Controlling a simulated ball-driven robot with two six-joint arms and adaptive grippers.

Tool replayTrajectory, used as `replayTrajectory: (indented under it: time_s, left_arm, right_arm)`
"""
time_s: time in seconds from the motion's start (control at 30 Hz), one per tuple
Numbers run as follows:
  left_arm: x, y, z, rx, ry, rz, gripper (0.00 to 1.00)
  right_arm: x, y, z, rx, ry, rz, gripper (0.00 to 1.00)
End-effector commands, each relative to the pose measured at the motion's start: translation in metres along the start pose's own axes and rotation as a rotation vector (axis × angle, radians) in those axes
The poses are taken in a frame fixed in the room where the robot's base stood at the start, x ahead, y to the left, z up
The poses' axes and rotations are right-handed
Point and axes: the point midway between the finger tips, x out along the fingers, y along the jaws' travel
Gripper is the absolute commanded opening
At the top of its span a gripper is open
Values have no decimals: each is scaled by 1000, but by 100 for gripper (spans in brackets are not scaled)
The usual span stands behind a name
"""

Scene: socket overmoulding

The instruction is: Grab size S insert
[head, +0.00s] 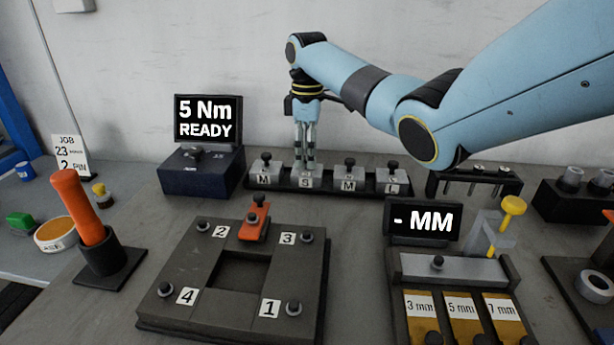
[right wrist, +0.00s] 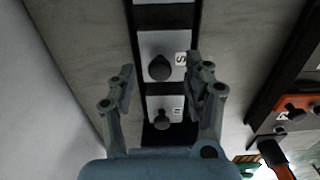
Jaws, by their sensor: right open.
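The size S insert (head: 305,182) is a grey block marked S, second from the left in a black rack (head: 328,190). My right gripper (head: 304,158) points straight down over it, and its fingers hide its knob in the head view. In the right wrist view, the S insert (right wrist: 180,43) and its dark round knob (right wrist: 159,67) show between and just beyond the fingertips. My right gripper (right wrist: 160,80) is open, with one finger on each side of the rack's line. I cannot tell whether the fingertips touch anything. My left gripper is out of view.
Neighbouring inserts marked M (head: 263,181), M (head: 349,185) and L (head: 392,188) stand close beside in the rack. A torque display (head: 208,120) reads "5 Nm READY" at left. A dark mould plate (head: 185,262) lies in front. The wall is close behind.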

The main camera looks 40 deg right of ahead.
Motion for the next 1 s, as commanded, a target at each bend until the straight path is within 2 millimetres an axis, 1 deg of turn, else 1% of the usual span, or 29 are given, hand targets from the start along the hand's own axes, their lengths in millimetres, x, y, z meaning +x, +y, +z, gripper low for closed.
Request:
replayTrajectory:
  time_s: [0.03, 0.1, 0.27, 0.3, 0.6, 0.7, 1.0]
  left_arm:
    - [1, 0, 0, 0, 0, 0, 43]
    - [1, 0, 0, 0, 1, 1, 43]
    - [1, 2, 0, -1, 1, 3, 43]
    - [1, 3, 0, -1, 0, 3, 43]
    - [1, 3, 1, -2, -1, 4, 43]
    - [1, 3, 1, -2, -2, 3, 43]
    - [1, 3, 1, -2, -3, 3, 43]
  right_arm:
    - [5, 0, 0, 0, 0, -1, 51]
    - [7, 0, 0, 0, 0, -1, 51]
    - [7, 0, 0, 0, 0, 0, 51]
    - [7, 0, 0, 0, 0, 0, 50]
    - [7, 0, 0, 0, 0, 0, 11]
    - [7, 0, 0, 0, 0, 0, 0]
    - [6, 0, 0, 0, 1, 2, 0]
